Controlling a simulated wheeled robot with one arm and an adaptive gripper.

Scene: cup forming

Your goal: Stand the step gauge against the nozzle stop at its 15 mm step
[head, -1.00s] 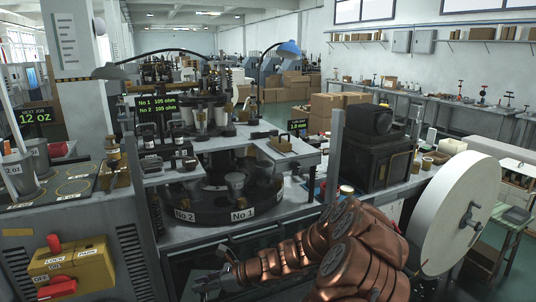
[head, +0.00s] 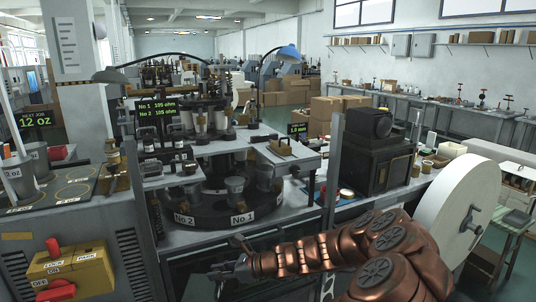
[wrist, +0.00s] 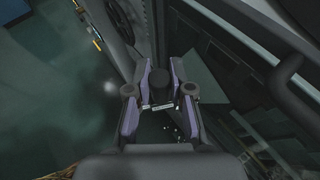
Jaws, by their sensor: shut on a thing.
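My gripper (head: 222,270) hangs in front of the machine bench, low in the head view. In the wrist view my gripper (wrist: 160,108) has its purple-sided fingers on a small pale metal piece (wrist: 163,106), which looks like the step gauge; its steps are too small to read. The fingers are not touching anything else that I can make out. The forming machine's round table (head: 210,214) is behind and above the gripper, with metal cups and labels No 1 and No 2. I cannot pick out the nozzle stop.
A large white reel (head: 455,220) is at right. The yellow switch box (head: 70,268) is at lower left.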

